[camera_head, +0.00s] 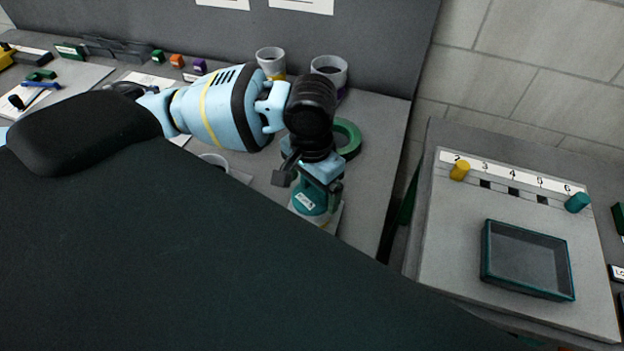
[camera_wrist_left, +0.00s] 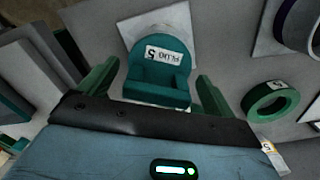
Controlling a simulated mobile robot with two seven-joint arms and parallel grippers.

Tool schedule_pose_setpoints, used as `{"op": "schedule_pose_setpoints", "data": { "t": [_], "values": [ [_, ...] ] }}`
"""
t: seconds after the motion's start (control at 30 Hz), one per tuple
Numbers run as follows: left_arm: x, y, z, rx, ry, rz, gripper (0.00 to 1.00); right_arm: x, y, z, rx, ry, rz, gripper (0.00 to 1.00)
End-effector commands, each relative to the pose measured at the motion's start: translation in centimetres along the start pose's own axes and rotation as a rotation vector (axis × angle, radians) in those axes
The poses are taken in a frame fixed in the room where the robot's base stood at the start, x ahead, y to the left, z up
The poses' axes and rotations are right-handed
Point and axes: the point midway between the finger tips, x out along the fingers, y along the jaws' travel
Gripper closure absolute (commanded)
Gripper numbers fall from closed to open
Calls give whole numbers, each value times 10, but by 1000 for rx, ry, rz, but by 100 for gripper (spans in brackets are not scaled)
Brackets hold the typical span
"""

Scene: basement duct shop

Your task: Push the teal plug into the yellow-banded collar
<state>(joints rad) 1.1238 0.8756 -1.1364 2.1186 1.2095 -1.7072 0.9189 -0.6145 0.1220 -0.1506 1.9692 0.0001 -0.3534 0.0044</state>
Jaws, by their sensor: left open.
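The teal plug (camera_head: 309,203) stands on a light square pad (camera_head: 329,224) on the grey bench, below my left gripper (camera_head: 307,178). In the left wrist view the plug (camera_wrist_left: 158,72), with a white label reading PLUG 5, lies between the green fingers of my left gripper (camera_wrist_left: 158,88). The fingers are spread wide on either side of it and look apart from it. The yellow-banded collar (camera_head: 270,57) is a pale cup shape at the back of the bench, its yellow band low and partly hidden by my left arm. My right gripper is not in view.
A purple-banded collar (camera_head: 331,68) stands right of the yellow-banded one. A green ring (camera_head: 349,137) lies beside my gripper. Another pale cup (camera_head: 213,160) is partly hidden under my arm. A separate board (camera_head: 445,235) at right carries pegs and a tray (camera_head: 528,291).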

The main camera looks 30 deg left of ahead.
Motion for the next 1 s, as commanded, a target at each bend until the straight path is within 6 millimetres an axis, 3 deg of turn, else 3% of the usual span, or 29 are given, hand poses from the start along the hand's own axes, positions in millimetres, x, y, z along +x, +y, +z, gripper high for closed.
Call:
{"op": "schedule_pose_setpoints", "data": {
  "t": [0.23,0.7,1.0],
  "values": [
    [0,0,0,0,-1,0,9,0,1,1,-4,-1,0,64],
    [-70,0,-1,1,5,-1,9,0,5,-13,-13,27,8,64],
    [-78,0,0,0,0,0,9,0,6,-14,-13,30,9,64]
  ]
}}
